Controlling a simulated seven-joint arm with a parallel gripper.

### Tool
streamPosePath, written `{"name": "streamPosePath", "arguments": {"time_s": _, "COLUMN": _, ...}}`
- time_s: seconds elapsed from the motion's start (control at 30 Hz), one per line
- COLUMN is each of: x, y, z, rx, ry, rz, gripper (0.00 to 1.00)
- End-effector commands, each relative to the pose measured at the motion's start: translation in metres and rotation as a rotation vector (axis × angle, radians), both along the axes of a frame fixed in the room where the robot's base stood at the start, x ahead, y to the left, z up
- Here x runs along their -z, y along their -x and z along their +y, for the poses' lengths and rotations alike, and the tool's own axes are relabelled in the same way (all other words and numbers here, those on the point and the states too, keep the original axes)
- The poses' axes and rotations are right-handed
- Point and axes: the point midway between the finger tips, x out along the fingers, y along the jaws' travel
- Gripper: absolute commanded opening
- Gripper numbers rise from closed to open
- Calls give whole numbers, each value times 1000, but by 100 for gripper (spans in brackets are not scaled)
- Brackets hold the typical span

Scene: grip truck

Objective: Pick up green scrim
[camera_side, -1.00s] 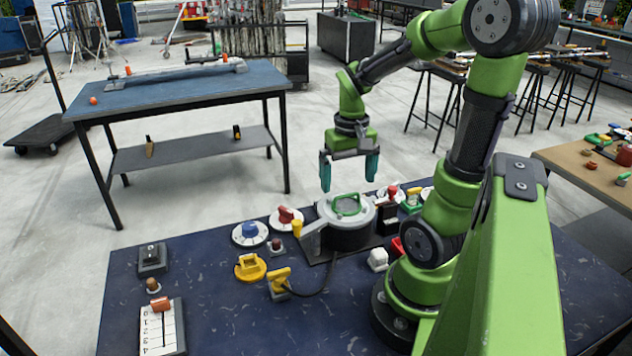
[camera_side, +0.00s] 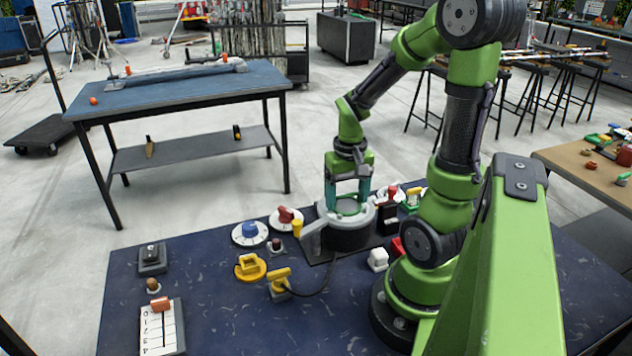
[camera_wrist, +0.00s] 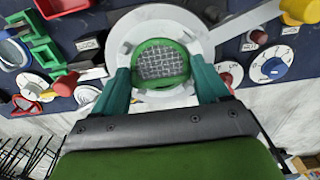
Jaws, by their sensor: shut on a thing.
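The green scrim (camera_wrist: 161,63) is a round green ring with a grey mesh, seen in the wrist view at the centre of a round pale holder (camera_wrist: 190,22). In the side view the scrim (camera_side: 347,206) sits on top of the holder (camera_side: 364,222), partly hidden by my fingers. My gripper (camera_side: 347,200) points down over the holder with its teal fingers on either side of the scrim. In the wrist view my gripper (camera_wrist: 162,82) is shut on the scrim's green rim. The scrim still appears to be at the holder's top.
A yellow-tipped lever (camera_side: 298,229) juts from the holder's left. Blue (camera_side: 249,233) and red (camera_side: 286,216) dials, a yellow part (camera_side: 250,267) and a yellow handle (camera_side: 279,281) lie nearby. A white block (camera_side: 378,259) stands right. The dark table's front middle (camera_side: 240,325) is clear.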

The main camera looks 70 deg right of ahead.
Motion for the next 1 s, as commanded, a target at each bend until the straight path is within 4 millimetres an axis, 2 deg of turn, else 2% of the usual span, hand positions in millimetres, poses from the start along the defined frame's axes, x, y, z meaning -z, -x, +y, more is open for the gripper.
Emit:
{"name": "streamPosePath", "arguments": {"time_s": 0.23, "x": -1, "y": 0, "z": 0, "rx": 0, "ry": 1, "rz": -1, "gripper": 43}}
{"name": "streamPosePath", "arguments": {"time_s": 0.37, "x": -10, "y": -1, "z": -1, "rx": -1, "ry": 4, "rz": -4, "gripper": 43}}
{"name": "streamPosePath", "arguments": {"time_s": 0.7, "x": -75, "y": -1, "z": -1, "rx": 0, "ry": 4, "rz": -5, "gripper": 43}}
{"name": "streamPosePath", "arguments": {"time_s": 0.8, "x": -89, "y": 0, "z": -1, "rx": 3, "ry": 4, "rz": -4, "gripper": 43}}
{"name": "streamPosePath", "arguments": {"time_s": 0.9, "x": -88, "y": 5, "z": -9, "rx": 41, "ry": -1, "rz": 2, "gripper": 43}}
{"name": "streamPosePath", "arguments": {"time_s": 1.0, "x": -73, "y": 8, "z": -32, "rx": 103, "ry": -3, "rz": 7, "gripper": 43}}
